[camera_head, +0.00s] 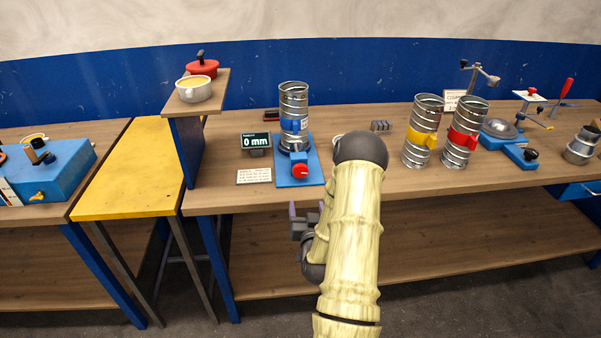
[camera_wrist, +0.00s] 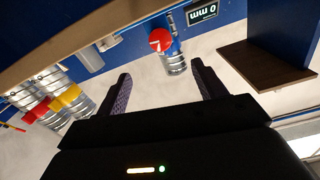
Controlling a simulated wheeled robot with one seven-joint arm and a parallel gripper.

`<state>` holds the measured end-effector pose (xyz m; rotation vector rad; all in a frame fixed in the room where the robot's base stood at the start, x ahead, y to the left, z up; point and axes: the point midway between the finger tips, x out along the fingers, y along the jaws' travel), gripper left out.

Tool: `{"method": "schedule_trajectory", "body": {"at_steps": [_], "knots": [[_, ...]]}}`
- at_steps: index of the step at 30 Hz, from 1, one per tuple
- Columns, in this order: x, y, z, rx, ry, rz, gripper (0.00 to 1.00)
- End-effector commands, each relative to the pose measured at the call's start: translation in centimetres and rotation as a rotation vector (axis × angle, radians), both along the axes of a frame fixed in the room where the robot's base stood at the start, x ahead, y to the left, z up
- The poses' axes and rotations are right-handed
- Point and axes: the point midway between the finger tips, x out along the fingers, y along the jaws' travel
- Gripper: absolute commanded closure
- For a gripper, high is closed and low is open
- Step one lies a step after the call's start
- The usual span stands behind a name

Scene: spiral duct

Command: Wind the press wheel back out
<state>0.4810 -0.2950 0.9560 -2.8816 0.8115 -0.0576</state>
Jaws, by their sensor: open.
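The red press wheel (camera_head: 300,170) is at the front of a blue base (camera_head: 312,168) on the bench. It faces outward and has a white mark. A ribbed metal duct (camera_head: 294,101) with a blue band stands upright behind it. A small display (camera_head: 256,141) left of the base reads 0 mm. My gripper (camera_head: 306,212) is open and empty in front of the bench edge, below the wheel and apart from it. In the wrist view, which is upside down, the wheel (camera_wrist: 160,39) shows beyond and between the open fingers (camera_wrist: 161,77).
Ducts with yellow (camera_head: 422,138) and red (camera_head: 465,137) bands stand right of my arm. A raised shelf (camera_head: 217,88) with pots is at the left. A white card (camera_head: 254,176) lies beside the base. The yellow table (camera_head: 130,170) is clear.

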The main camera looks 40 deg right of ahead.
Motion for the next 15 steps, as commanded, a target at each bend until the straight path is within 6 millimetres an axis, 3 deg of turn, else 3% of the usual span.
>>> {"method": "schedule_trajectory", "body": {"at_steps": [15], "knots": [[0.9,-0.6,0.2,-0.003,-0.004,-0.002,0.3]]}}
